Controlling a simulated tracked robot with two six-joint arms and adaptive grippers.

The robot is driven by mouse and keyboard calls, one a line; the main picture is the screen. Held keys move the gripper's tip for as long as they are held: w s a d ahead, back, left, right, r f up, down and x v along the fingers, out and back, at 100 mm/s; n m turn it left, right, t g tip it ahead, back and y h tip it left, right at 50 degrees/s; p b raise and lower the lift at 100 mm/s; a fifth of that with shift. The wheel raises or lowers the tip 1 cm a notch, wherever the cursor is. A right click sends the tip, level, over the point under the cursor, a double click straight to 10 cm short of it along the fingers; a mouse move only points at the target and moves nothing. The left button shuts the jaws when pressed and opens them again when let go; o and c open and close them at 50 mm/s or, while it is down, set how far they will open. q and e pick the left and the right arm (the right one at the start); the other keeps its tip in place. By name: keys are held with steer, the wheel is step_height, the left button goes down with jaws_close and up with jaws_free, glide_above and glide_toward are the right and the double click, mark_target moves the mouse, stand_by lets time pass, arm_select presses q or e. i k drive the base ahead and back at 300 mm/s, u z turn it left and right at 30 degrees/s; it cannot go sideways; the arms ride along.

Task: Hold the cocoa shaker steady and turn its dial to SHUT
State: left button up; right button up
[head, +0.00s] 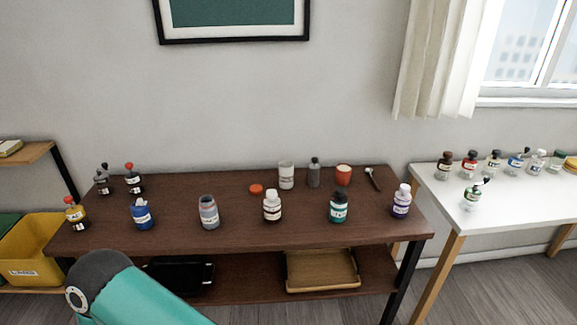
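I cannot pick out a cocoa shaker or a dial marked SHUT for certain. Several small labelled bottles stand upright on the brown table (240,237); their labels are too small to read. Along its front are a blue bottle (143,213), an open-looking grey jar (208,212), a white-capped bottle with dark contents (272,207), a green bottle (338,208) and a purple bottle with a white cap (401,201). Neither gripper is in view. Only a teal arm link of mine shows at the bottom left.
A white cup (286,175), grey bottle (314,173), orange cup (343,175) and orange lid (256,190) stand farther back. Pump-topped bottles are at the left end. A white table (505,219) with more bottles stands right. A tray (322,271) lies on the lower shelf.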

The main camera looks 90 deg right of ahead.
mark_target(272, 200)
steer(key=k, duration=2.1)
steer(key=u, duration=1.6)
steer(key=i, duration=0.1)
steer(key=z, duration=3.15)
steer(key=i, duration=0.75)
steer(key=z, duration=0.05)
